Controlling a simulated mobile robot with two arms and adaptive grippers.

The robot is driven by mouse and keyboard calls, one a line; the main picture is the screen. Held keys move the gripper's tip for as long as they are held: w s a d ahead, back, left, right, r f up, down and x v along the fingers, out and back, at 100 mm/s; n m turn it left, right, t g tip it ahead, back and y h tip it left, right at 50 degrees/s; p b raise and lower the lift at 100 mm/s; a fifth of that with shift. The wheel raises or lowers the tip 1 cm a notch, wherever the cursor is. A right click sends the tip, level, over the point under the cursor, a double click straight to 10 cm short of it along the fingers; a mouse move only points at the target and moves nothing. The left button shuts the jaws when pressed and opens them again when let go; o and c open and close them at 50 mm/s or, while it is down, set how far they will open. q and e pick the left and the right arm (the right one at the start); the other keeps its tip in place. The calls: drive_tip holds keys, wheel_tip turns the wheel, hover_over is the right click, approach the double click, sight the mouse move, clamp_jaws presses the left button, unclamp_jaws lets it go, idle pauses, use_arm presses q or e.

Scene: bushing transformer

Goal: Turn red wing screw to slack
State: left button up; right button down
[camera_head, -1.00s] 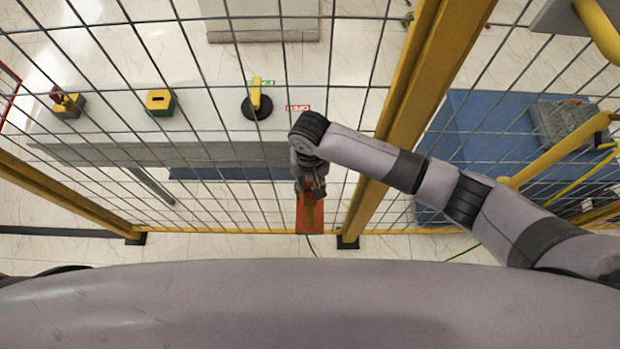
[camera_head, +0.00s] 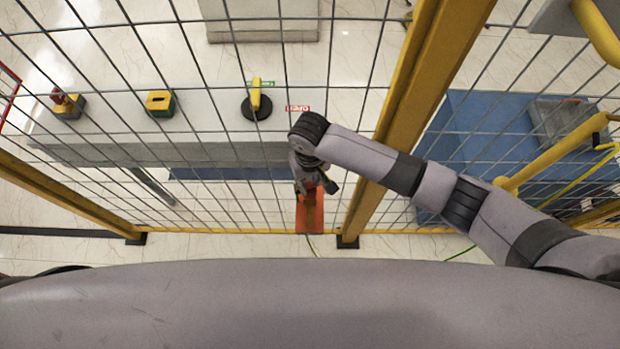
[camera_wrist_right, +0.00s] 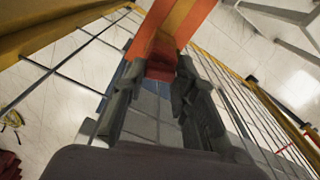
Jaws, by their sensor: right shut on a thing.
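My right gripper (camera_head: 312,190) points down at the mesh fence, above an upright orange-red post (camera_head: 309,217) with a brownish middle strip. In the right wrist view, its two dark fingers (camera_wrist_right: 160,72) stand on either side of a red part (camera_wrist_right: 160,68), which I take for the red wing screw, and are shut on it. The wings are mostly hidden by the fingers. The post, with its orange strip, rises behind it (camera_wrist_right: 178,25). My left gripper is not in view.
Wire mesh (camera_head: 240,200) and a yellow fence post (camera_head: 415,90) stand close to my right arm. Behind the mesh is a grey bench (camera_head: 205,110) with a yellow-handled switch (camera_head: 256,98), a yellow-green box (camera_head: 160,102) and a red-knobbed box (camera_head: 67,103).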

sight(310, 183)
drive_tip(key=n, duration=0.4)
drive_tip(key=shift+n, duration=0.3)
drive_tip(key=n, duration=0.3)
drive_tip(key=shift+n, duration=0.4)
drive_tip(key=n, duration=0.4)
drive_tip(key=shift+n, duration=2)
drive_tip(key=c, duration=1.3)
unclamp_jaws()
wheel_tip(310, 183, up, 12)
